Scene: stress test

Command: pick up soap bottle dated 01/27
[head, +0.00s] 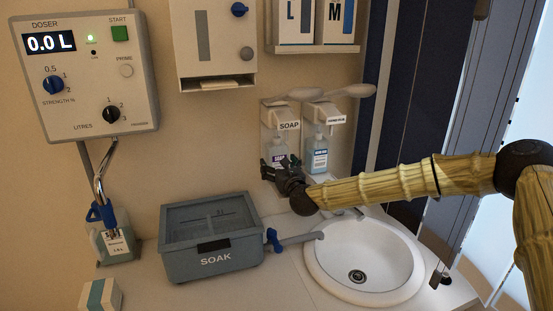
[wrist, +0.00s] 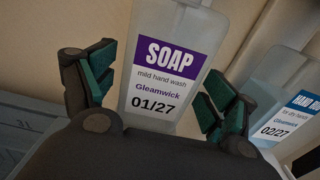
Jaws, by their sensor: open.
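The soap bottle (wrist: 168,62) is a pale, translucent bottle with a purple and white label that reads SOAP, mild hand wash, Gleamwick, 01/27. In the wrist view it stands between the two open fingers of my gripper (wrist: 158,95), with a gap visible on each side. In the head view the soap bottle (head: 279,150) sits in the wall holder marked SOAP, partly hidden behind my gripper (head: 272,166). A second bottle dated 02/27 (wrist: 292,115) is to the right; in the head view this bottle (head: 315,155) has a blue label.
The holder marked SOAP (head: 281,112) has a lever above the bottle, beside a second holder (head: 325,110). A round sink (head: 340,255) lies below my arm. The grey SOAK tub (head: 180,262) stands left of the sink. A doser box (head: 85,110) hangs at the upper left.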

